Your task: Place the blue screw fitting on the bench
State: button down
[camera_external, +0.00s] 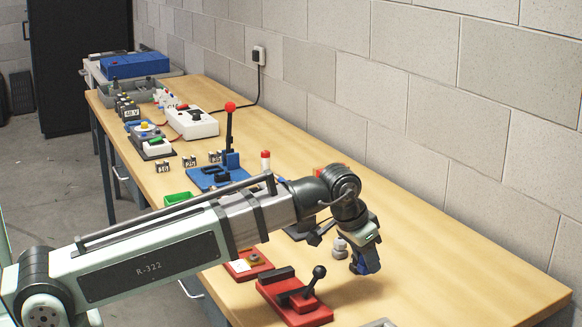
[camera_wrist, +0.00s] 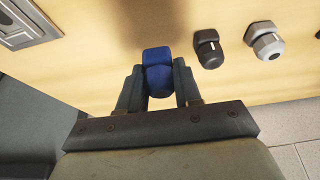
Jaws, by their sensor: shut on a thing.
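The blue screw fitting (camera_wrist: 157,70) is held between the two fingers of my gripper (camera_wrist: 157,88) in the wrist view. The fingers are shut on its sides. In the external view my gripper (camera_external: 366,262) points down over the near right part of the wooden bench (camera_external: 470,275), and the blue of the fitting is hard to tell from the fingers there. I cannot tell whether the fitting touches the bench.
A black fitting (camera_wrist: 208,50) and a grey fitting (camera_wrist: 265,41) stand on the bench right of my gripper in the wrist view. A red lever base (camera_external: 295,300) and a red block (camera_external: 247,265) lie to the left in the external view. The bench's right end is clear.

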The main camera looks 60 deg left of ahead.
aim_at(362, 265)
jog(key=shift+f, duration=1.95)
jog(key=shift+f, duration=0.15)
jog(key=c, duration=0.8)
grip_release()
jog(key=v, duration=1.1)
jog(key=shift+r, duration=0.4)
jog(key=shift+o, duration=0.7)
jog(key=shift+s+r, duration=0.15)
jog(key=shift+r, duration=0.1)
